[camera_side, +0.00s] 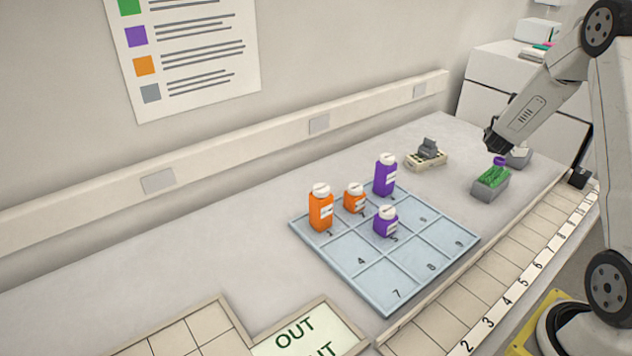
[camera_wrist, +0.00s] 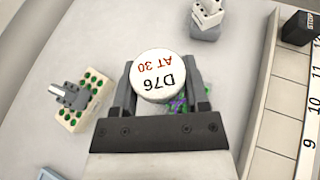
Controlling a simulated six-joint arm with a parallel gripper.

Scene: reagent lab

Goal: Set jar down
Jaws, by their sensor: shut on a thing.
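My gripper (camera_wrist: 159,92) is shut on a jar (camera_wrist: 155,76). The jar's white lid faces the wrist camera and reads "D76 AT 30"; its body is mostly hidden below the lid. In the side view my gripper (camera_side: 492,142) is at the right, above a grey box with green contents (camera_side: 490,190). A small purple patch (camera_side: 499,160) shows between them; I cannot tell if it is the held jar. The box's green contents also show partly behind the lid in the wrist view, with some purple.
A blue numbered tray (camera_side: 361,275) holds a tall orange jar (camera_side: 320,213), a small orange jar (camera_side: 354,200), a tall purple jar (camera_side: 385,178) and a small purple jar (camera_side: 385,225). Its front cells are empty. A device on a pale block (camera_side: 427,158) stands behind. An OUT area (camera_side: 310,335) is at front.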

